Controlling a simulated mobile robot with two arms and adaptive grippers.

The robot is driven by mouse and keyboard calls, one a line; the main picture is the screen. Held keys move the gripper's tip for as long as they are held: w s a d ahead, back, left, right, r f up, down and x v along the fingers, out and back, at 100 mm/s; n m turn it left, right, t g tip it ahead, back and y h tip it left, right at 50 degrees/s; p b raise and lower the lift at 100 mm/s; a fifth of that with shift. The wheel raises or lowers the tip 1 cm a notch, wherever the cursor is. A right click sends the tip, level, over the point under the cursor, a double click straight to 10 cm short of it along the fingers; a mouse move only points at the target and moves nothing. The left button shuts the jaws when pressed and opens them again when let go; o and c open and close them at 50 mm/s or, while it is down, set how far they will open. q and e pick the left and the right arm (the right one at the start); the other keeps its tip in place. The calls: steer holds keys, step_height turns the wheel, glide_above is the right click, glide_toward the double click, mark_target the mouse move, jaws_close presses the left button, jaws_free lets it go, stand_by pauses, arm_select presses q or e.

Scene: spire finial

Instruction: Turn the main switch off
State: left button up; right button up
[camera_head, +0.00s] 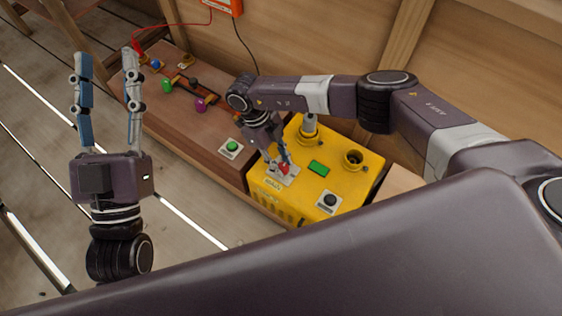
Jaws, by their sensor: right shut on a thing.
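The main switch appears to be the red-handled switch (285,169) on a pale plate on top of the yellow box (345,188). My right gripper (284,163) reaches down to it from above and is shut on its red handle. The fingers hide part of the handle, so its exact position is hard to tell. A small label on the plate is too small to read surely. My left gripper (106,54) is open and empty, raised over the plank floor at the left, well away from the box.
A wooden wall stands behind.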

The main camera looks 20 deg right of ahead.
steer(key=o, duration=1.2)
steer(key=shift+c, duration=0.2)
steer(key=v, duration=1.2)
